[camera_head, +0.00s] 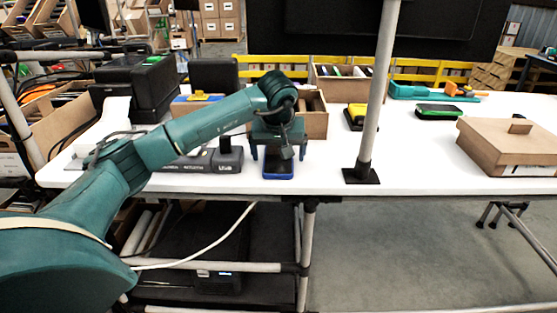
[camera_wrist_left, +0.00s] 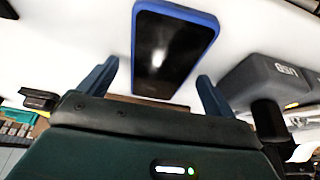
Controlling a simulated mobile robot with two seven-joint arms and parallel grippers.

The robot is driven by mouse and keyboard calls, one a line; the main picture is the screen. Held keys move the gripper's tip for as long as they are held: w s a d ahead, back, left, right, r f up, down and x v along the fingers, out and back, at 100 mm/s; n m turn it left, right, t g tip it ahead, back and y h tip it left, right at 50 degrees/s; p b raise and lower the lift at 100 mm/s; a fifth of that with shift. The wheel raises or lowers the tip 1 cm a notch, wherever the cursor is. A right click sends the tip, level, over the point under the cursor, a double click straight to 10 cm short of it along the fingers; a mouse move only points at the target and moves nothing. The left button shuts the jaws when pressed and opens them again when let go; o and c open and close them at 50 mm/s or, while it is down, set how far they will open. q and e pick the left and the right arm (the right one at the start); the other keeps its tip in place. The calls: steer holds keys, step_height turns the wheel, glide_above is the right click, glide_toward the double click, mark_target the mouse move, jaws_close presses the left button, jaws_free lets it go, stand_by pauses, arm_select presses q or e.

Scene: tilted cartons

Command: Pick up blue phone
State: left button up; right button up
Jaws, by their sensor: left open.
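The blue phone (camera_head: 278,169) lies on the white table near its front edge, its dark screen up and its blue rim showing. It also shows in the left wrist view (camera_wrist_left: 173,50), between and beyond the two fingers. My left gripper (camera_head: 279,156) is above the phone, pointing down, with its blue fingers apart. In the left wrist view the left gripper (camera_wrist_left: 157,85) is open and empty, one finger on each side of the phone's near end. Whether the fingers touch the phone cannot be told. My right gripper is not in view.
A grey charging dock (camera_head: 228,160) stands just left of the phone. A grey post (camera_head: 370,110) on a black base rises to the right. An open cardboard box (camera_head: 313,117) is behind my gripper. A closed carton (camera_head: 507,147) lies at right. The white table (camera_head: 420,165) is clear between post and carton.

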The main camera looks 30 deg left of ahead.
arm_select(q)
steer(key=shift+c, duration=0.4)
steer(key=c, duration=1.1)
steer(key=shift+r, duration=0.15)
